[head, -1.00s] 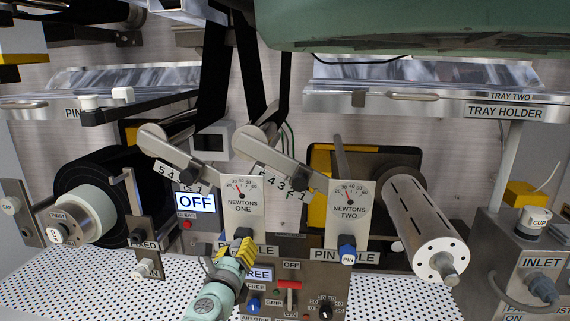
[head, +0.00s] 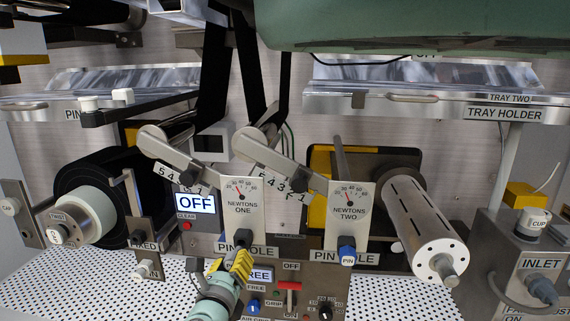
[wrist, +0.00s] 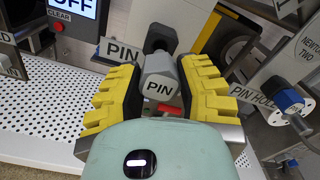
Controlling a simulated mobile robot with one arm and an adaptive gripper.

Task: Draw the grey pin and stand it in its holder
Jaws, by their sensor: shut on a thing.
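My gripper (head: 240,264), with yellow ridged fingers, is shut on the grey pin (head: 243,238) in front of the NEWTONS ONE plate. In the wrist view the pin's grey head (wrist: 158,84), marked PIN, sits between the fingers, with a dark part behind it. I cannot tell how far the pin is in its hole. A label under the left tray (head: 75,113) reads PIN; the rest of it is hidden, and no holder shows clearly.
A blue pin (head: 347,256) sits below the NEWTONS TWO plate (head: 349,212), right of my gripper. Below are a red-handled lever (head: 289,286) and knobs. A slotted roller (head: 427,225) juts out at right. A dark bar (head: 140,107) crosses at upper left.

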